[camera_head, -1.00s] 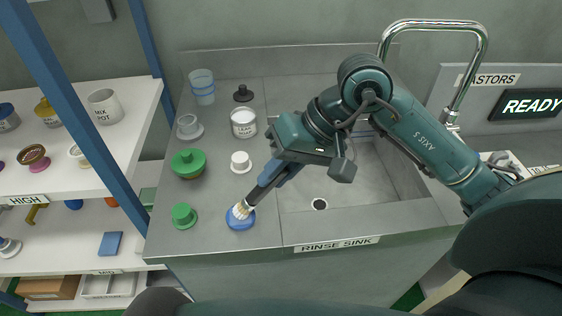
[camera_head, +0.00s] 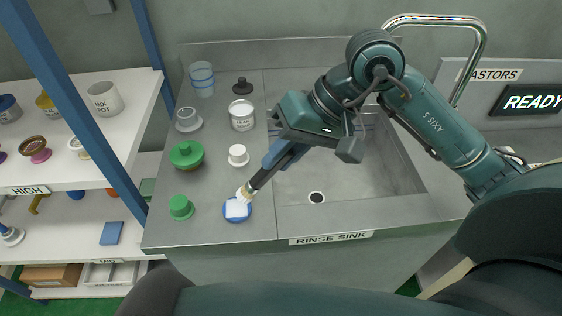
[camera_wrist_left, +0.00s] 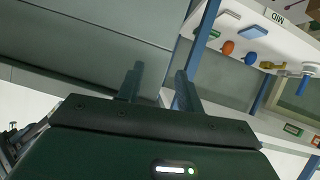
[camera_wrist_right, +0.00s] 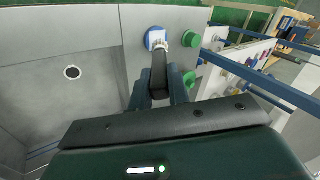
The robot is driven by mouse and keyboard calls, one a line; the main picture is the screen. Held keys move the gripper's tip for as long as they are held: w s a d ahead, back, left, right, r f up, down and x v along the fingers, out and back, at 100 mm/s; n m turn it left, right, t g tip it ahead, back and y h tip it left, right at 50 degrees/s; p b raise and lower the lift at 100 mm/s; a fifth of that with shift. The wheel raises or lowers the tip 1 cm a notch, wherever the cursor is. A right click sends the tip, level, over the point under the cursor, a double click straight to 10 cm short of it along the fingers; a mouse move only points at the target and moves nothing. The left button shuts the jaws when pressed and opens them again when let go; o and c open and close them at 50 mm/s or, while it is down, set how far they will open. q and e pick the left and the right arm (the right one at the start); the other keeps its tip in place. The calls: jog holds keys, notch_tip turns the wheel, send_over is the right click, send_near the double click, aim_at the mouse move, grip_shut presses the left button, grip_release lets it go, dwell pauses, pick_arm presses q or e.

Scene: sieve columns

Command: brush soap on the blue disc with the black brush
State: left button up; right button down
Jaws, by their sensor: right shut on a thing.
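The blue disc (camera_head: 229,217) lies on the steel counter left of the sink, with a white patch of soap (camera_head: 237,209) on its top. My right gripper (camera_head: 279,160) is shut on the black brush (camera_head: 262,178), which slants down to the left. The brush's pale bristles (camera_head: 245,191) are at the upper right edge of the soap patch; I cannot tell whether they touch it. In the right wrist view the brush (camera_wrist_right: 159,72) points away from the fingers to the disc (camera_wrist_right: 149,33). My left gripper (camera_wrist_left: 160,88) shows only in its own wrist view, open and empty.
The sink (camera_head: 340,180) lies to the right. A shelf (camera_head: 75,185) with a blue post stands at left.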

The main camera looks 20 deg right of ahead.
jog(key=shift+a+r, duration=0.1)
jog(key=shift+r, duration=0.5)
jog(key=shift+r+p, duration=1.05)
jog(key=shift+r, duration=1.1)
